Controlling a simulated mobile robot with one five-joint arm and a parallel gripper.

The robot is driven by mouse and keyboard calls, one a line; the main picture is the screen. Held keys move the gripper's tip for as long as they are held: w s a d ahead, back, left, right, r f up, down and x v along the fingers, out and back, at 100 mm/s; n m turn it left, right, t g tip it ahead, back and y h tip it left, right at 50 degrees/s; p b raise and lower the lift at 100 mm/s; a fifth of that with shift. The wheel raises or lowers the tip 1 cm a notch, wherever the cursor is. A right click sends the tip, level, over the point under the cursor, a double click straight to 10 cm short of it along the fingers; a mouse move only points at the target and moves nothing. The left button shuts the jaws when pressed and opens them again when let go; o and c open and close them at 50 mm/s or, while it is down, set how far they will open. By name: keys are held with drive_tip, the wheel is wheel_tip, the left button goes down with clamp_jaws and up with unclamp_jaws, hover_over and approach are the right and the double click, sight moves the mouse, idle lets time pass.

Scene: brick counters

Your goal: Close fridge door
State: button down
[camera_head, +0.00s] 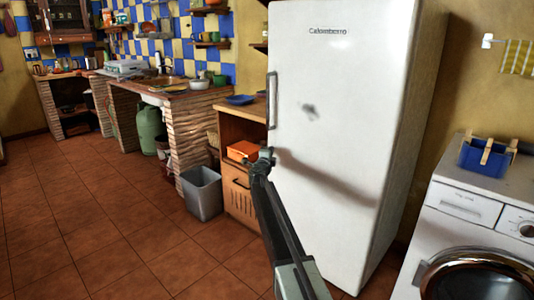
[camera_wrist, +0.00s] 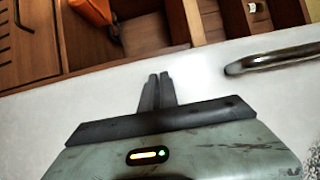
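The white fridge (camera_head: 335,120) stands right of centre in the head view. Its door faces me, with a grey vertical handle (camera_head: 272,100) at the left edge. I see no open gap at the door, but its left edge does not show clearly enough to tell if it is fully shut. My gripper (camera_head: 264,156) is just left of the door's edge, below the handle. In the wrist view my gripper (camera_wrist: 156,90) has its fingers together and empty, over the white door surface (camera_wrist: 225,95). The handle (camera_wrist: 275,58) lies to its right, apart from the fingers.
A wooden cabinet (camera_head: 238,196) with an orange box (camera_head: 242,150) stands left of the fridge. A grey bin (camera_head: 203,192) is on the floor beside it. A washing machine (camera_head: 465,225) is at the right. The tiled floor at the left is clear.

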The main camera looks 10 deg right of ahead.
drive_tip(key=s+a, duration=0.8)
drive_tip(key=a, duration=0.4)
drive_tip(key=s+d+r+n+t, duration=0.1)
drive_tip(key=s+d+r+n, duration=0.1)
drive_tip(key=s+d, duration=0.3)
drive_tip(key=s+a+f+n+y, duration=0.3)
drive_tip(key=s+a+n+y, duration=0.3)
drive_tip(key=a+n+y, duration=0.4)
drive_tip(key=s+f+n+g+y, duration=0.1)
drive_tip(key=s+f+n+g, duration=0.85)
drive_tip(key=s+f, duration=0.8)
drive_tip(key=s+d+f+n+g+h, duration=0.1)
drive_tip(key=s+d+f+g+h, duration=0.15)
drive_tip(key=s, duration=0.55)
drive_tip(key=s+d+f+n+g+h, duration=0.1)
drive_tip(key=s+d+f+g, duration=0.25)
drive_tip(key=s, duration=0.45)
wheel_tip(320, 180, up, 36)
drive_tip(key=s+g+p, duration=0.1)
drive_tip(key=s+p, duration=0.1)
drive_tip(key=p, duration=3.3)
drive_tip(key=shift+f+g, duration=0.2)
drive_tip(key=shift+g, duration=0.15)
